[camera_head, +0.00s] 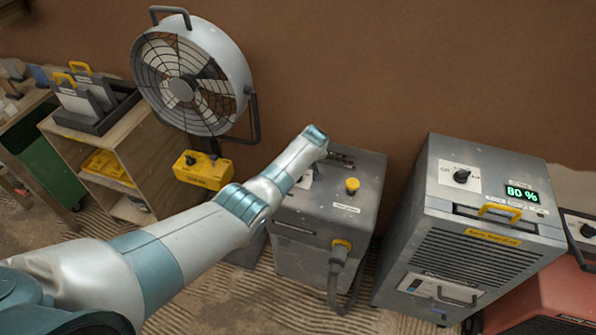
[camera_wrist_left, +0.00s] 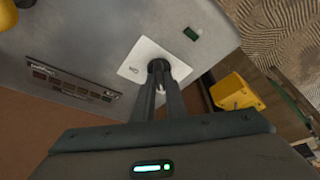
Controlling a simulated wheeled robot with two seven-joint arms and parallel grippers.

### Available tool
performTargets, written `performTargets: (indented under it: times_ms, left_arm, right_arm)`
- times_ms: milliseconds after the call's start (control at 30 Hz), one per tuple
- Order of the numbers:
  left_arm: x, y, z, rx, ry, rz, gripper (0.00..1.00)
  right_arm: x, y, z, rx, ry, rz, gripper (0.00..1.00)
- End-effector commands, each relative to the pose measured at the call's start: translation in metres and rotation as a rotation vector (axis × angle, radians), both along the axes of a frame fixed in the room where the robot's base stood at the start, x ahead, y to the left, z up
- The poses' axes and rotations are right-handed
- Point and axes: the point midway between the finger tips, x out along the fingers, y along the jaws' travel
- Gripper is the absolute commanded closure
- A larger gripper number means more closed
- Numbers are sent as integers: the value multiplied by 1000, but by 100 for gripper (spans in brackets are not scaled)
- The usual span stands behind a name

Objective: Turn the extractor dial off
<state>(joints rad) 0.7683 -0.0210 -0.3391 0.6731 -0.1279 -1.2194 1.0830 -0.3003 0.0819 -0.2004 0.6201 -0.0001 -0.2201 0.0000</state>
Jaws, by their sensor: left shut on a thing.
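The extractor appears to be the grey metal box (camera_head: 345,207) in the middle, with a yellow knob (camera_head: 352,185) on top and a hose at its front. In the left wrist view, its black dial (camera_wrist_left: 158,66) sits on a white plate (camera_wrist_left: 137,60). My left gripper (camera_wrist_left: 158,76) is shut on this dial, one finger on each side. The finger hides much of the dial, so I cannot read its setting. In the head view, my left arm hides the dial and fingers; only an edge of the white plate (camera_head: 304,181) shows. My right gripper is not in view.
A grey unit (camera_head: 478,235) with its own dial (camera_head: 462,176) and a green "80 %" display stands to the right. A fan (camera_head: 190,80) and its yellow control box (camera_head: 203,170) are behind my arm. A wooden shelf unit (camera_head: 150,155) stands left. The hose (camera_head: 338,275) hangs in front.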

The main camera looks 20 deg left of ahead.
Motion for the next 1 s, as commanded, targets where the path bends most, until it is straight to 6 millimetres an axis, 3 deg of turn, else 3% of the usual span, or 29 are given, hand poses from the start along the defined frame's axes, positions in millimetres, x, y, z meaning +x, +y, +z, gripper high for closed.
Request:
performTargets:
  times_ms: [33, 67, 133, 667, 1000]
  left_arm:
    - [1, 1, 2, 0, -4, 1, 100]
    - [1, 1, 2, 0, -4, 1, 84]
    - [1, 1, 2, 0, -3, 1, 70]
    - [-1, -2, 6, -1, -2, -1, 70]
    - [-9, -10, 34, -2, -3, -2, 70]
  right_arm:
    - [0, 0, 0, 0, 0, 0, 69]
    - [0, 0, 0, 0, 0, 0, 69]
    - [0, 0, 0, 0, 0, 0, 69]
    - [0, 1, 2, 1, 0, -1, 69]
    - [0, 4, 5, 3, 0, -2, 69]
